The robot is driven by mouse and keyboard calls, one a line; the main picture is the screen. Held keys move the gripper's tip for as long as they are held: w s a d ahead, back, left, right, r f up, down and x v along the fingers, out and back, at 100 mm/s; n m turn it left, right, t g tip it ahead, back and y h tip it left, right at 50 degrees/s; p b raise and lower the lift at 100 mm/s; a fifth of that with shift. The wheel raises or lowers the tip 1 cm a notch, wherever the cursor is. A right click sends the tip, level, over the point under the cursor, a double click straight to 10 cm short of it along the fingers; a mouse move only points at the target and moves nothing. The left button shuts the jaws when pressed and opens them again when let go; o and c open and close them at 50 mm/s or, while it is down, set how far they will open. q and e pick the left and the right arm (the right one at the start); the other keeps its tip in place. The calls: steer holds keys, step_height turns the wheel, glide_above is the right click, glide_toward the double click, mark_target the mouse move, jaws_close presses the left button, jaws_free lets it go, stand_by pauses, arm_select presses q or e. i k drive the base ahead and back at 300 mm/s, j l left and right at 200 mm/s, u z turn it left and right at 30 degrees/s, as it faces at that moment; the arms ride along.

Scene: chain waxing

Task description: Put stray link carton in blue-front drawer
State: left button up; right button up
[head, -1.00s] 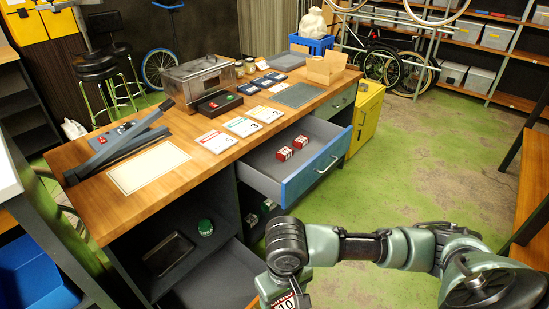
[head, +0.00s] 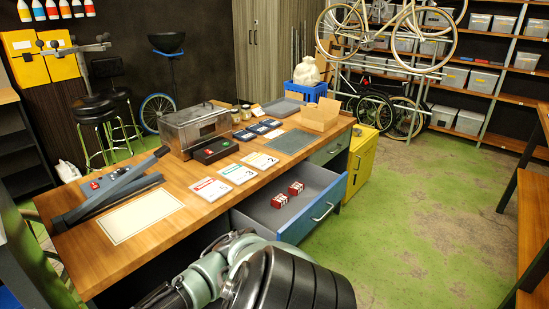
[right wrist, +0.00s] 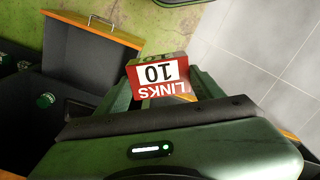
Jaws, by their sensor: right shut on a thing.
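The blue-front drawer (head: 325,212) stands pulled out of the workbench in the head view. Two small red cartons (head: 287,195) sit inside it, with bare grey floor around them. My right gripper (right wrist: 160,88) is shut on a red and white link carton (right wrist: 157,74), marked "LINKS 10", which shows upside down in the right wrist view. This gripper and its carton are out of the head view; only part of my arm shows at the bottom. My left gripper is not in view.
The bench top (head: 120,249) holds number cards, a metal box, an open cardboard box (head: 318,114) and a dark mat. In the right wrist view an open orange-front drawer (right wrist: 80,50) lies at upper left.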

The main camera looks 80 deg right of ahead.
mark_target(287, 212)
steer(key=k+l, duration=0.15)
steer(key=l, duration=0.25)
steer(key=k+l, duration=0.15)
steer(key=l, duration=0.25)
steer(key=k+l, duration=0.15)
steer(key=l, duration=0.25)
steer(key=k+l, duration=0.15)
steer(key=l, duration=0.25)
steer(key=k+l, duration=0.15)
steer(key=l, duration=0.25)
steer(key=k+l, duration=0.15)
steer(key=l, duration=0.25)
steer(key=i+u, duration=0.05)
